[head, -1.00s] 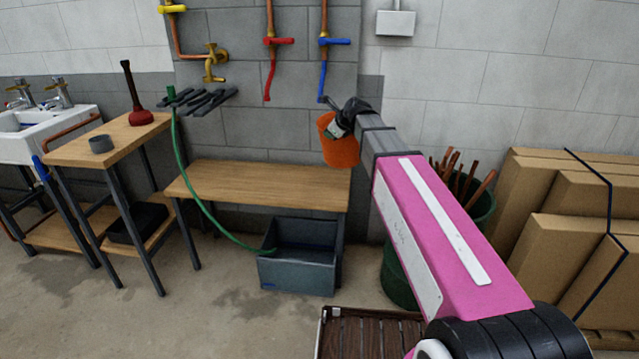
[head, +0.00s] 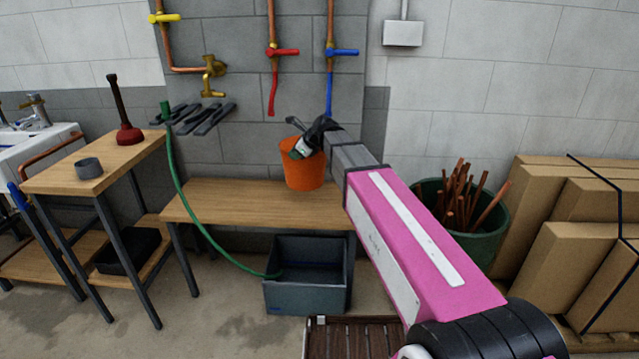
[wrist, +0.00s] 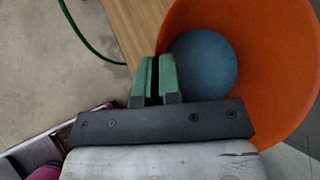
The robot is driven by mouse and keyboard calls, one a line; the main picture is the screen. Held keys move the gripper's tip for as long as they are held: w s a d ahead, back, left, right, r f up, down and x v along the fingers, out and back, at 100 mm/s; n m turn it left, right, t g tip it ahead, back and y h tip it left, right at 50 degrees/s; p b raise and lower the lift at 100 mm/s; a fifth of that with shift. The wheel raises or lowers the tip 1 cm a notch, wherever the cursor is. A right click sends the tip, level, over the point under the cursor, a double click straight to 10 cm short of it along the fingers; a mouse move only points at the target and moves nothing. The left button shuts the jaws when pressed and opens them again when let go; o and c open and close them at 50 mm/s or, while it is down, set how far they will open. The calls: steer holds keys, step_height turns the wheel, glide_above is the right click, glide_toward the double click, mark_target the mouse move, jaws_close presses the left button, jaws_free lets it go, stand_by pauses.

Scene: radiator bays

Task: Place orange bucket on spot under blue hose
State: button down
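The orange bucket (head: 306,175) hangs upright from my gripper (head: 306,147) in front of the grey wall, low over the wooden bench top (head: 215,200). I cannot tell whether its base touches the bench. In the wrist view, the green finger pads of my gripper (wrist: 153,78) are close together at the near rim of the bucket (wrist: 275,110). A round blue-grey thing or base (wrist: 204,65) shows inside the bucket. The blue hose (head: 330,98) hangs below the blue valve, slightly right of the bucket in the picture. The spot under it is not clearly visible.
A red hose (head: 272,93) hangs left of the blue one. A green hose (head: 185,205) runs into a grey bin (head: 306,296) below the bench. A green tub of copper pipes (head: 480,245) and cardboard boxes (head: 575,235) stand right. The bench's left part is clear.

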mark_target(320, 165)
steer(key=w+d+f, duration=0.1)
steer(key=d+f, duration=0.1)
steer(key=d, duration=0.1)
steer(key=w+d+f, duration=0.1)
steer(key=d+f, duration=0.1)
steer(key=d, duration=0.1)
steer(key=d+f, duration=0.1)
steer(key=d, duration=0.2)
steer(key=shift+w+d+f, duration=0.1)
steer(key=shift+w+f, duration=0.3)
steer(key=shift+f, duration=2)
steer(key=c, duration=1.7)
jaws_free()
steer(key=shift+f, duration=0.15)
steer(key=o, duration=0.4)
